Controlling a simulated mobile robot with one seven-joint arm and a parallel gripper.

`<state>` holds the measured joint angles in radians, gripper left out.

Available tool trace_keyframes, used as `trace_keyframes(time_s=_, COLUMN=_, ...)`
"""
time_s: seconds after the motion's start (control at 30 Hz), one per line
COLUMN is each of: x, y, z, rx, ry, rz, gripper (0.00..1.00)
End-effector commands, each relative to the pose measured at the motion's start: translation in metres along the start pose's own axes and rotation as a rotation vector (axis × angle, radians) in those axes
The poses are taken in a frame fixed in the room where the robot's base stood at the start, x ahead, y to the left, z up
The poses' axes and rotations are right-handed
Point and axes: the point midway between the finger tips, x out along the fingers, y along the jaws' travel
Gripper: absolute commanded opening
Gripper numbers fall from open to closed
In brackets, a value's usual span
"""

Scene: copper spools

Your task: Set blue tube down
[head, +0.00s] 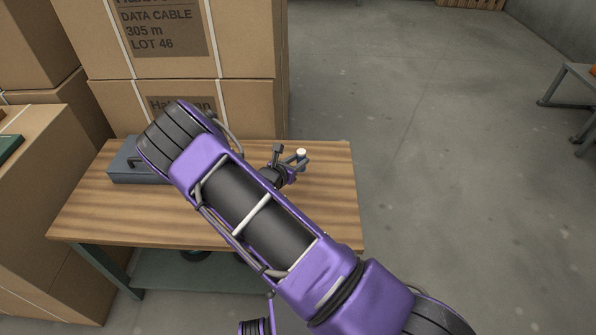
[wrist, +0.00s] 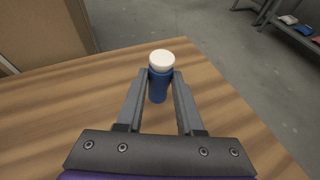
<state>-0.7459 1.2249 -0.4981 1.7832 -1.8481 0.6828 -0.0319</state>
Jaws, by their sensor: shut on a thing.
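The blue tube (wrist: 159,86) with a white cap (wrist: 161,59) stands between the fingers of my gripper (wrist: 160,78) in the wrist view. The gripper is shut on it. In the head view the white cap (head: 301,152) shows at the gripper's tip (head: 291,168), over the right part of the wooden table (head: 325,215). The tube's body is mostly hidden there by the fingers. The tube looks roughly upright. I cannot tell whether its base touches the table top.
A grey case (head: 125,165) lies at the table's left end. Stacked cardboard boxes (head: 190,50) rise behind and left. The table top around the tube is bare, with its right edge close by. A shelf (wrist: 297,35) with small items stands beyond the open floor.

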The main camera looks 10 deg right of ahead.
Motion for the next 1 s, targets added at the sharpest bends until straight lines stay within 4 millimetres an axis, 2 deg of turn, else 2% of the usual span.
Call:
trace_keyframes(time_s=0.23, x=0.013, y=-0.001, z=-0.031, rx=-0.002, ry=0.0, rz=-0.001, gripper=0.0)
trace_keyframes(time_s=0.63, x=0.015, y=0.0, z=-0.036, rx=0.001, ry=-0.001, rz=0.0, gripper=0.0)
trace_keyframes(time_s=0.67, x=0.015, y=0.0, z=-0.036, rx=0.001, ry=0.0, rz=0.0, gripper=0.4)
trace_keyframes(time_s=0.8, x=0.014, y=0.0, z=-0.036, rx=0.001, ry=0.0, rz=0.0, gripper=0.65)
trace_keyframes(time_s=1.0, x=0.014, y=0.0, z=-0.035, rx=0.001, ry=0.0, rz=0.0, gripper=0.66)
